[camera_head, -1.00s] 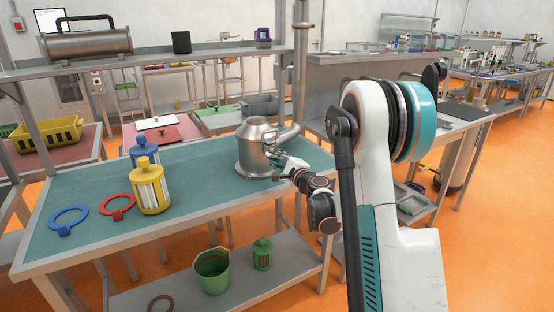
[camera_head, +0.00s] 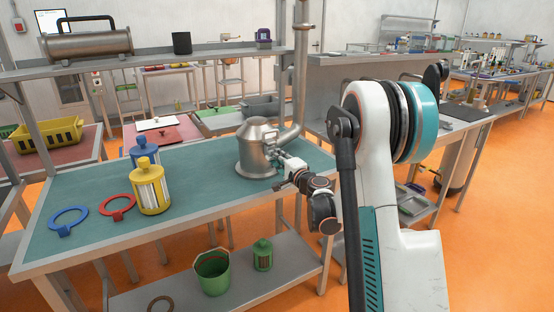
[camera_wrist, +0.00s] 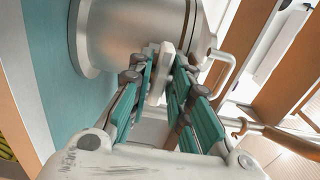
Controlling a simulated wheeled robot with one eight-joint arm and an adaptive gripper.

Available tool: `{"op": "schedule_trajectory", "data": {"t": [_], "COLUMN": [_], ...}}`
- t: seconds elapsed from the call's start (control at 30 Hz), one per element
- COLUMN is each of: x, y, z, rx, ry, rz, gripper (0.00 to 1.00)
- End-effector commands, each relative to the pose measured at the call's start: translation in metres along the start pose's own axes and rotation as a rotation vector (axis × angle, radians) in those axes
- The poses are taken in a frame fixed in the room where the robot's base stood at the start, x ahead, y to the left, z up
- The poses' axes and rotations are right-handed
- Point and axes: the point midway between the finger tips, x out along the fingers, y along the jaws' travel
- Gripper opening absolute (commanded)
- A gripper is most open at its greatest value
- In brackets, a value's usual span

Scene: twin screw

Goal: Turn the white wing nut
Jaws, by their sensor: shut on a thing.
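A metal vessel (camera_head: 254,152) stands on the teal bench top, with a pipe joining it at its right. My gripper (camera_head: 279,163) is at the vessel's lower right side. In the wrist view my gripper (camera_wrist: 165,66) has its two teal-padded fingers on either side of a flat, pale wing nut (camera_wrist: 161,74) and is shut on it. The nut stands out from the metal vessel wall (camera_wrist: 135,35) behind it. The fingers hide part of the nut. In the head view the nut is too small and covered to make out.
Yellow (camera_head: 150,186) and blue (camera_head: 144,150) canisters stand left on the bench, beside red (camera_head: 117,206) and blue (camera_head: 68,219) rings. A bent metal handle (camera_wrist: 222,70) is close to the right finger. The bench front is clear.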

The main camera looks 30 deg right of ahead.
Motion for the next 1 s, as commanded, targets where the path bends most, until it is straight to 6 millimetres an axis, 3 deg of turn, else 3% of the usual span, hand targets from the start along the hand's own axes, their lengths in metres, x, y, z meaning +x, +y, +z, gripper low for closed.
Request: {"op": "schedule_trajectory", "data": {"t": [0.2,0.23,0.27,0.67,0.77,1.0], "x": [-0.001,-0.001,-0.001,-0.003,-0.013,-0.060], "y": [0.001,0.001,0.001,0.000,0.000,0.000], "z": [-0.002,-0.002,-0.002,-0.001,-0.002,-0.002], "rx": [-0.001,-0.001,-0.001,0.001,0.001,0.001], "ry": [0.004,0.004,0.004,0.002,0.003,0.005], "rz": [0.001,0.001,0.001,0.000,0.000,0.000], "gripper": [0.00,0.25,0.32,0.32,0.32,0.32]}}
